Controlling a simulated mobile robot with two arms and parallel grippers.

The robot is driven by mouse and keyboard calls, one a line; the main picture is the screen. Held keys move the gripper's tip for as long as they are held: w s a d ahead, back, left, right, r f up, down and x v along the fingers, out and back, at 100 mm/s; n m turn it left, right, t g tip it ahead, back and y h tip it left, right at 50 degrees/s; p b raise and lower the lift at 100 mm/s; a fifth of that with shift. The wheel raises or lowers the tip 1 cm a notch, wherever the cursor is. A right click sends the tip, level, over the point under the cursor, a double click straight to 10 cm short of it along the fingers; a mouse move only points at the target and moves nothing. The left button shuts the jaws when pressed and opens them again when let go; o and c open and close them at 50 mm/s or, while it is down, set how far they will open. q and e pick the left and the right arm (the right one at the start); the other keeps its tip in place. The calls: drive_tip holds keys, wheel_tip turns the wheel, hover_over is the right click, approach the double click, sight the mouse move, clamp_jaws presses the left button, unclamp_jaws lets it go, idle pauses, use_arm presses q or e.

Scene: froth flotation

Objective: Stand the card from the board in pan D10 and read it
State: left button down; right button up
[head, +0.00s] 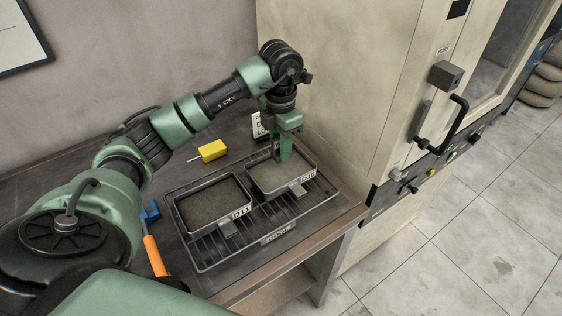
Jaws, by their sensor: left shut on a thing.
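Pan D10 (262,187) is a dark square pan of grey-brown material with a label on its front rim, read as D10. It sits in the right part of a black slatted tray (206,260). My left gripper (284,154) points down over its back edge. It is shut on a thin grey piece (275,150), apparently the card seen nearly edge-on; its writing cannot be read. I cannot tell whether it touches the pan. My right gripper is out of view.
Pan D11 (212,204) stands left of D10. A white lettered sign (257,125) stands behind, partly hidden. A yellow-bodied tool (213,151), a blue object (150,212) and an orange handle (155,256) lie on the bench. A large beige cabinet (345,90) borders the bench.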

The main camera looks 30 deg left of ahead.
sight(280, 174)
use_arm(q)
drive_tip(key=shift+s+f, duration=0.1)
drive_tip(key=shift+f, duration=0.8)
wheel_tip(280, 174, down, 4)
drive_tip(key=shift+f+p, duration=0.1)
drive_tip(key=shift+p, duration=0.6)
drive_tip(key=shift+f, duration=0.2)
drive_tip(key=shift+f+b, duration=0.15)
drive_tip(key=shift+b, duration=0.15)
drive_tip(key=c, duration=1.1)
unclamp_jaws()
